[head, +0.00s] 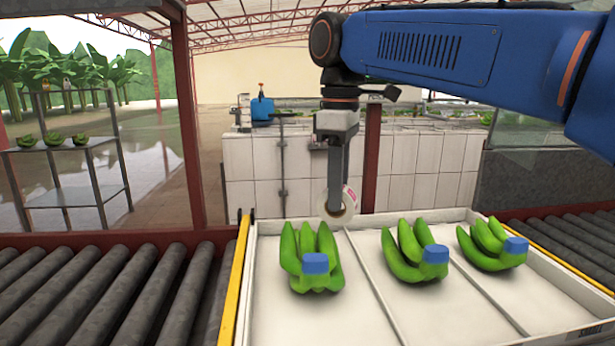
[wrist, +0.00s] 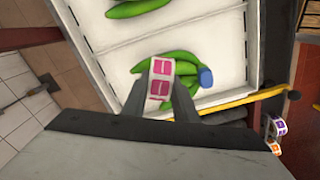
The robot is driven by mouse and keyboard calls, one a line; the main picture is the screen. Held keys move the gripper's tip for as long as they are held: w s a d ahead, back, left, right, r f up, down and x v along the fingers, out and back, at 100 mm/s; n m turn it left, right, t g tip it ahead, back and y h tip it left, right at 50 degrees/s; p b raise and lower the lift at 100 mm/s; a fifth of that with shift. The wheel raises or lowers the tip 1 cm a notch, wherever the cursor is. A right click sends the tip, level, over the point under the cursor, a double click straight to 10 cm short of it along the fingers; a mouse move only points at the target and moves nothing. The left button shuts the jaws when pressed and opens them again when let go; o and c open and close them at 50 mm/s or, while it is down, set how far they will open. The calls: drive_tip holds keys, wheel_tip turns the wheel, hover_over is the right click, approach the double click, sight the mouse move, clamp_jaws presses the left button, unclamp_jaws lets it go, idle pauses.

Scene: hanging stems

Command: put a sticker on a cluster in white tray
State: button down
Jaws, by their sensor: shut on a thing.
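The white tray (head: 268,317) has three compartments, each with a green banana cluster capped in blue at the crown. The left cluster (head: 311,252), the middle cluster (head: 412,252) and the right cluster (head: 488,244) lie apart. My gripper (head: 340,207) is shut on a roll of stickers (head: 349,203) above the back edge of the tray, behind the left cluster. In the wrist view, the roll shows pink labels (wrist: 160,82) between the fingers and partly hides a cluster (wrist: 183,97). No sticker shows on the clusters in the head view.
Roller conveyors (head: 105,290) lie on the left and right of the tray. A yellow rail (head: 238,285) runs along its left edge. More sticker rolls (wrist: 275,128) show at the right of the wrist view. A red post (head: 371,155) and a tiled wall stand behind.

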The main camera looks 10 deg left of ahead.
drive_tip(key=s+a+r+n, duration=0.2)
drive_tip(key=s+a+r, duration=0.1)
drive_tip(key=s+a, duration=0.2)
drive_tip(key=shift+w+f, duration=0.15)
drive_tip(key=shift+f, duration=1.2)
drive_tip(key=shift+w+f, duration=0.1)
drive_tip(key=shift+f, duration=1.25)
drive_tip(key=shift+f, duration=0.25)
idle(0.5)
wheel_tip(320, 180, up, 9)
idle(1.0)
